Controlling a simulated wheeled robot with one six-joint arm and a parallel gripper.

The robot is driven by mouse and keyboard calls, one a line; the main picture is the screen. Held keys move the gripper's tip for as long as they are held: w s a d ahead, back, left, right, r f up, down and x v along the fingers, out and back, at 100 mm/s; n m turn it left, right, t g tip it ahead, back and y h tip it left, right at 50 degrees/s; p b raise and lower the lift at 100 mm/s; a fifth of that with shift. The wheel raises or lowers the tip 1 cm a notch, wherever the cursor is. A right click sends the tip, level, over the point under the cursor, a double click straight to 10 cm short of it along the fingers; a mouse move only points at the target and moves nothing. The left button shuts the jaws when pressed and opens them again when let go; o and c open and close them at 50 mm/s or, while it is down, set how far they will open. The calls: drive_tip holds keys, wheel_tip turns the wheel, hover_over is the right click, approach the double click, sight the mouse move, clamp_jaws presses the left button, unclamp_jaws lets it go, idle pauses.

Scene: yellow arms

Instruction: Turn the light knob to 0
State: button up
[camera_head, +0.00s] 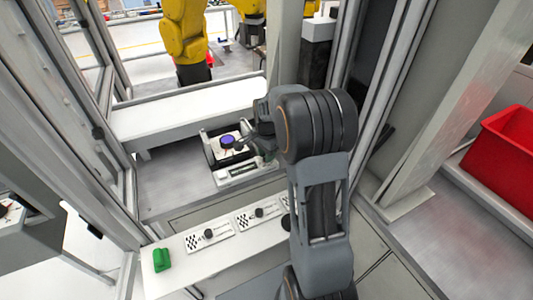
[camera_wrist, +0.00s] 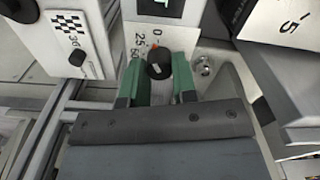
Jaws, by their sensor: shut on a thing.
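The light knob (camera_wrist: 159,64) is a round black knob with a small red mark at its top edge. It sits on a white panel marked 0, 25 and 50 in the wrist view. The red mark points up toward the 0. My gripper (camera_wrist: 158,78) has green fingers, one on each side of the knob, and is shut on it. In the head view my wrist (camera_head: 264,122) reaches left over a small white-topped device (camera_head: 222,157) with a purple disc (camera_head: 228,141). The fingertips and the knob are hard to make out there.
A white ledge in front carries a green block (camera_head: 162,259) and several panels with black knobs (camera_head: 208,234). Another checkered panel with a black knob (camera_wrist: 77,57) stands left in the wrist view. A red bin (camera_head: 508,150) is at the right. Metal posts flank the workspace.

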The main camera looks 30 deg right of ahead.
drive_tip(key=shift+m, duration=1.6)
drive_tip(key=o, duration=0.9)
drive_tip(key=shift+o, duration=0.2)
wheel_tip(320, 180, up, 14)
drive_tip(key=shift+f, duration=0.1)
